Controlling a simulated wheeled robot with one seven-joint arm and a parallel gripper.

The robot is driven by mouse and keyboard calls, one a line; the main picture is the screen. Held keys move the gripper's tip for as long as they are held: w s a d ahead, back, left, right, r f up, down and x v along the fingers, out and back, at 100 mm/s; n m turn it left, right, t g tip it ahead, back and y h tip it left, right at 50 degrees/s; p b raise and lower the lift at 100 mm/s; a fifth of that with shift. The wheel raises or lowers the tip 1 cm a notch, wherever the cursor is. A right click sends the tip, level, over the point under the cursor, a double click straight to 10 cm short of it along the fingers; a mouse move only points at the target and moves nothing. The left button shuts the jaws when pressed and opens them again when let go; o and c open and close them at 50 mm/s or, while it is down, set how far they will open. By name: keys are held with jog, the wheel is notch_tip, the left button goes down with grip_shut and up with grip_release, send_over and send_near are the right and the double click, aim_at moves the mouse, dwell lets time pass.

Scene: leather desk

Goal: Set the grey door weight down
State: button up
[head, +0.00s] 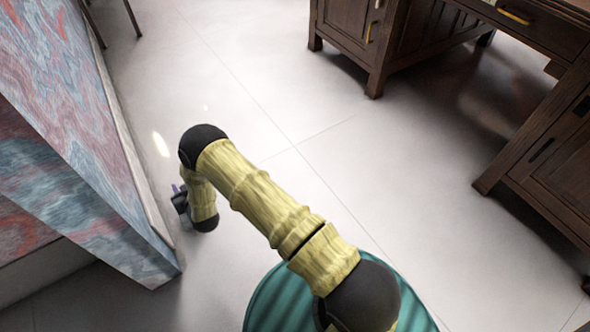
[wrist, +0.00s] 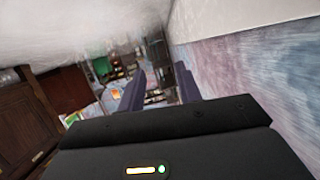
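I do not see the grey door weight in either view. My gripper (head: 178,197) is small and partly hidden in the head view, low beside the marbled wall at left. In the wrist view my gripper (wrist: 160,88) shows two dark purple fingers standing apart. I see nothing held between them, only distant background.
The marbled red and blue wall (head: 70,100) stands close to the left of my gripper; it also fills the right of the wrist view (wrist: 255,75). A dark wooden desk (head: 385,40) stands at upper right. The pale tiled floor (head: 290,100) between them is clear.

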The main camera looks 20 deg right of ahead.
jog(key=s+d+r+g+h, duration=0.25)
jog(key=d+r+g, duration=0.25)
jog(key=d+r, duration=1.2)
jog(key=s+d+r+m+g, duration=0.1)
jog(key=s+d+r, duration=0.3)
jog(key=s, duration=0.4)
jog(key=s+d+r+m+g+h, duration=0.1)
jog(key=s+d+r+g, duration=0.2)
jog(key=s, duration=0.5)
jog(key=s+d+r+m+g+h, duration=0.1)
jog(key=s+d+r+g, duration=0.1)
jog(key=s+d+r, duration=0.3)
jog(key=s+d, duration=0.1)
jog(key=s, duration=0.2)
jog(key=shift+s+r, duration=0.25)
jog(key=w+p+v, duration=0.3)
jog(key=p+v, duration=1.1)
jog(key=shift+r+p, duration=0.4)
jog(key=shift+r, duration=0.2)
jog(key=shift+w+f, duration=0.1)
